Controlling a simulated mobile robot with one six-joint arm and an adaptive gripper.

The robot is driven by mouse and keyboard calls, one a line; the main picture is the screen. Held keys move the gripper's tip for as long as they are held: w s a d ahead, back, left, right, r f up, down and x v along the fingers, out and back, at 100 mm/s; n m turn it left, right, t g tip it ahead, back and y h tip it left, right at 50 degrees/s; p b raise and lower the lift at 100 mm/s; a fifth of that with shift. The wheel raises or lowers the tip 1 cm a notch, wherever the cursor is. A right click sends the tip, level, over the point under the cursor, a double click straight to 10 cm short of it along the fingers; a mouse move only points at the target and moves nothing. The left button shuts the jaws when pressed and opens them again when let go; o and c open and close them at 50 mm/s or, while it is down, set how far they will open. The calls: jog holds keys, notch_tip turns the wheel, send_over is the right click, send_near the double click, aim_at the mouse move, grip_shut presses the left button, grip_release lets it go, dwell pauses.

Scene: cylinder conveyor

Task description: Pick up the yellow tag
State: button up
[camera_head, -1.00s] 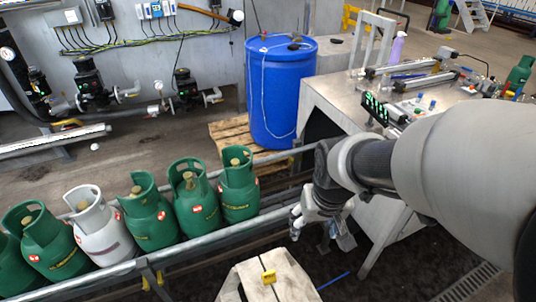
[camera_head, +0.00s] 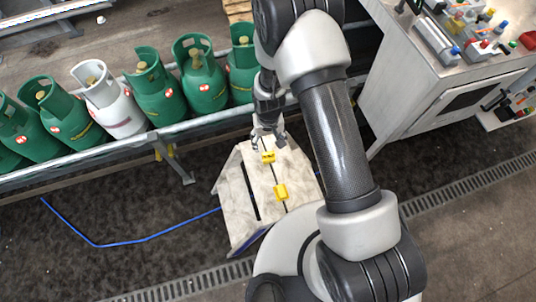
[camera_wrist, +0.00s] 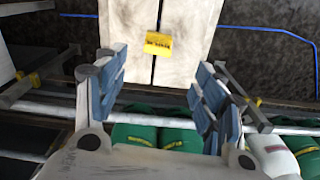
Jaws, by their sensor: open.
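The yellow tag (camera_head: 268,157), with dark lettering, lies on a pale marbled plate (camera_head: 235,205) in the head view. In the wrist view the tag (camera_wrist: 158,42) lies across the dark slot of the plate, near the top. A second yellow piece (camera_head: 281,192) lies on the plate closer to me; I cannot tell what it is. My gripper (camera_head: 268,138) hangs at the far edge of the plate, just beyond the tag. In the wrist view its two blue-grey fingers (camera_wrist: 158,85) are spread wide with nothing between them. The tag is ahead of the fingertips, apart from them.
A row of green gas cylinders (camera_head: 157,92) with one white cylinder (camera_head: 108,100) stands on the conveyor (camera_head: 112,148) behind the plate. A metal workbench (camera_head: 410,90) stands at the right. A blue hose (camera_head: 130,243) lies on the open floor at the left.

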aim_at(269, 153)
notch_tip(269, 153, down, 9)
jog(key=shift+r+b, duration=0.1)
jog(key=shift+b, duration=0.8)
jog(key=shift+w+f+b, duration=0.25)
jog(key=shift+f+b, duration=0.15)
jog(key=shift+f, duration=0.95)
jog(key=shift+w+f+b, duration=0.2)
jog(key=shift+f+b, duration=0.2)
jog(key=shift+f, duration=0.9)
jog(key=shift+c, duration=0.3)
jog(key=c, duration=0.9)
